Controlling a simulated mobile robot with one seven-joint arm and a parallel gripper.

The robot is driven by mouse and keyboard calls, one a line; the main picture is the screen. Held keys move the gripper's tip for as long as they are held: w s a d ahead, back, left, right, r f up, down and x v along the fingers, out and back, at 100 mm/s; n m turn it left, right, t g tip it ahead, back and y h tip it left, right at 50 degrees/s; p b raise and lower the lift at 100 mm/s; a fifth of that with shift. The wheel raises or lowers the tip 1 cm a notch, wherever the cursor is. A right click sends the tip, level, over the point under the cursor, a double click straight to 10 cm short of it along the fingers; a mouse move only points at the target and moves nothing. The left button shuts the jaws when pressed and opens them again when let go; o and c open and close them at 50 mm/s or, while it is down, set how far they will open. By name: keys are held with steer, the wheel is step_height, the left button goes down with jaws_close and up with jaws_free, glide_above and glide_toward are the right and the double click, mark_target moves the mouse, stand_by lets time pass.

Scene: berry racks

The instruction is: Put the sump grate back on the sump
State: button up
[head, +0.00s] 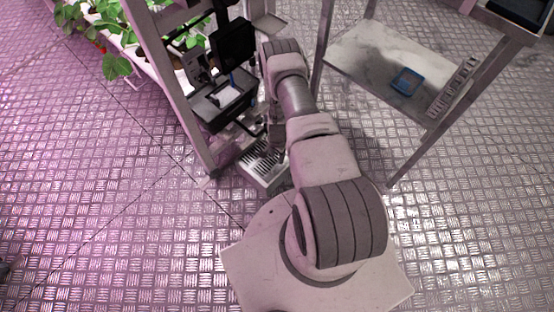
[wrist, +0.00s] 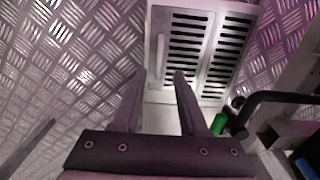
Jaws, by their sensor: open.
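In the wrist view a pale metal slotted grate (wrist: 187,45) lies at the top middle, with a raised bar along its left side. A second slotted section (wrist: 228,48) lies against its right side. Both appear within one pale box-like surround, the sump (wrist: 165,120), with a plain face toward me. I cannot tell whether the grate is seated or only resting there. In the head view the slotted top (head: 262,160) shows low beside the rack post, partly behind my arm. My gripper (wrist: 158,78) is open and empty, its fingertips over the grate's near left edge.
A green part (wrist: 219,124) and a black bent pipe (wrist: 265,100) are close right of my gripper. A rack post (head: 170,90) and black equipment (head: 222,105) stand left of my arm. A metal shelf table (head: 375,60) stands right. The patterned floor is open front left.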

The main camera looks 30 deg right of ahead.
mark_target(277, 164)
step_height(277, 164, up, 5)
steer(key=shift+f+p, duration=0.1)
steer(key=shift+p, duration=0.55)
